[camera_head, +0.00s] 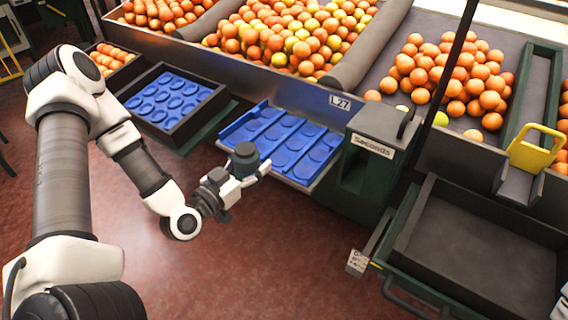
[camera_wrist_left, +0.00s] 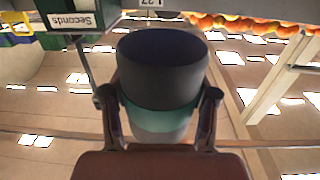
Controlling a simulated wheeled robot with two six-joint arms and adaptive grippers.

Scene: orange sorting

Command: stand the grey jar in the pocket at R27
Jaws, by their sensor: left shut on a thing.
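The grey jar (camera_head: 245,158) is held by my left gripper (camera_head: 241,174) at the near left edge of the blue pocketed tray (camera_head: 222,137) in the head view. Whether it is over the tray or in front of it is hard to tell. In the left wrist view the jar (camera_wrist_left: 160,75) has a dark top and a teal band low down, with one finger of my left gripper (camera_wrist_left: 160,112) on each side. The plate beside this tray (camera_head: 340,103) reads L27; I see no R27 sign. My right gripper is not in view.
A box marked Seconds (camera_head: 372,146) stands right of the blue tray. A dark crate with a blue pocketed insert (camera_head: 168,100) is on the left. An empty dark crate (camera_head: 480,250) is at lower right. Bins of oranges (camera_head: 285,35) lie behind. Red floor is clear in front.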

